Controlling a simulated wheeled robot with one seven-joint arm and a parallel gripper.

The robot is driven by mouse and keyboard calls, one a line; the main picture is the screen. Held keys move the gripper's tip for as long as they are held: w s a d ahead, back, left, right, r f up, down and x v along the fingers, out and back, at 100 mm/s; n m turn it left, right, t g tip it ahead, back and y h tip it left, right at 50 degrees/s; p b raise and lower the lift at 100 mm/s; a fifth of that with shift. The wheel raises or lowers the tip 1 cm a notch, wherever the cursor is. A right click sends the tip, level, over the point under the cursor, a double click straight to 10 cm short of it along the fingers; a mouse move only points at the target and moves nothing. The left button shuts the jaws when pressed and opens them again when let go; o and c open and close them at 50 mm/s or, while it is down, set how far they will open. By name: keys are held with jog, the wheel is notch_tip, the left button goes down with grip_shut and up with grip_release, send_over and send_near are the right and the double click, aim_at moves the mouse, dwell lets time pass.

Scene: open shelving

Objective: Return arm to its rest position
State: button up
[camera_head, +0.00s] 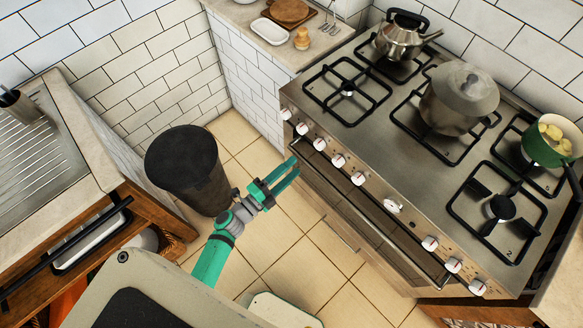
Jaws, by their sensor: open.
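My gripper (286,175) has teal fingers and shows near the middle of the head view. Its two fingers are apart, with nothing visible between them. My arm (212,258) is teal and grey and reaches up and right from my body at the bottom. The gripper is above the tiled floor, right of a dark bin and close to the stove front in the picture. I cannot tell whether the fingertips touch the stove front.
The stove (385,165) fills the right, with a kettle (401,36), a lidded pot (458,98) and a green pot (551,141). A dark bin (190,170) stands beside my arm. A wooden sink counter (85,165) is at left. The tiled floor (300,255) between is clear.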

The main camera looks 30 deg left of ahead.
dwell(0.3)
jog(key=s+d+r+n+g+y, duration=0.1)
jog(key=s+d+r+n+y, duration=0.1)
jog(key=s+d+n, duration=0.5)
jog(key=s+d+r+n+y, duration=0.1)
jog(key=s+d+n+y, duration=0.15)
jog(key=s, duration=0.85)
jog(key=s+d+r+n+g+y, duration=0.1)
jog(key=s+d+r+n, duration=0.6)
jog(key=d+n, duration=0.3)
jog(key=shift+s+d+r+y, duration=0.15)
jog(key=shift+d+r+y, duration=0.2)
jog(key=shift+d+r, duration=0.1)
